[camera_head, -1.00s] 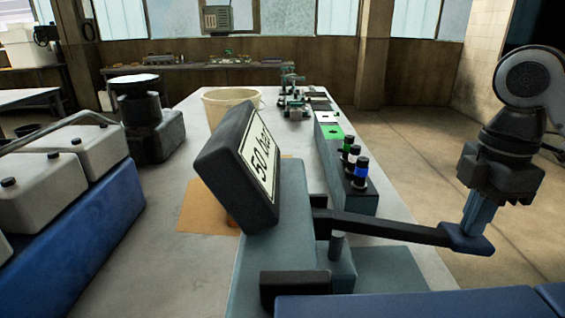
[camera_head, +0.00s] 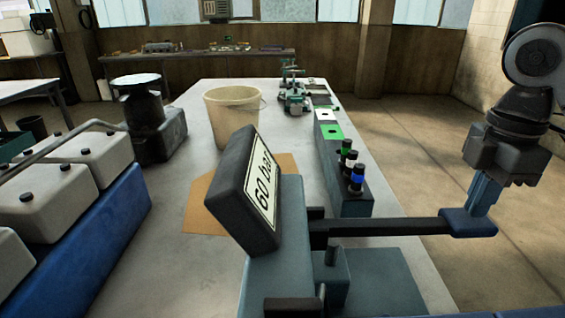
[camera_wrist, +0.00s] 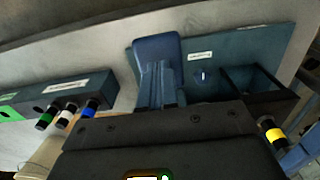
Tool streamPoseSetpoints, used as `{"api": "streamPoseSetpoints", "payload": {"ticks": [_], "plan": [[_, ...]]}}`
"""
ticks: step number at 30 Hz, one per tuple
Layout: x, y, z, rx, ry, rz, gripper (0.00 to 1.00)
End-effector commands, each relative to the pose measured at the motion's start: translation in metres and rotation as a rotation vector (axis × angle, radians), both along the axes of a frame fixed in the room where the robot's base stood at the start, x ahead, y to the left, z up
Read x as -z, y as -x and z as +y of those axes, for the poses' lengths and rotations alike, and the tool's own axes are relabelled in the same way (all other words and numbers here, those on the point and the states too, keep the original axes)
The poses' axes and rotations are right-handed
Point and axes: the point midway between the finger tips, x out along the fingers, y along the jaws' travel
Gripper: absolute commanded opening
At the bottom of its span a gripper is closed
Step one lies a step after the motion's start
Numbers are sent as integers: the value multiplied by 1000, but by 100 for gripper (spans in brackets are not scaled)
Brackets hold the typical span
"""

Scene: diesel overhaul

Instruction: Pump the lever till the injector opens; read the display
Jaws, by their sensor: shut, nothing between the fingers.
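The display (camera_head: 261,186) is a tilted dark box with a pale face reading "60 bar". It stands on the grey-blue tester body (camera_head: 279,240) on the bench. The dark lever (camera_head: 385,227) runs to the right from the tester, about level, and ends in a blue grip (camera_head: 466,224). My gripper (camera_head: 478,206) is shut and empty, its fingertips down at the blue grip, apparently against its top. The grip also shows in the wrist view (camera_wrist: 155,60). I cannot make out the injector; the display box hides what is behind it.
A grey block with green, white and blue capped parts (camera_head: 357,178) lies behind the lever. A beige bucket (camera_head: 231,118) stands beyond the display on the bench, with a brown sheet (camera_head: 203,210) nearer. White containers in a blue tray (camera_head: 105,255) are at left.

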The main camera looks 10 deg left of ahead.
Motion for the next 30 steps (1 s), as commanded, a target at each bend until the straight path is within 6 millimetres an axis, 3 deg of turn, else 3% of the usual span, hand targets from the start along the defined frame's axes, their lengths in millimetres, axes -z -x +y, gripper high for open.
{"api": "streamPoseSetpoints", "payload": {"ticks": [2,12,30], "plan": [[-10,0,-1,0,0,0,0],[-8,0,-1,0,0,0,0],[29,0,2,-2,-1,1,0]]}}
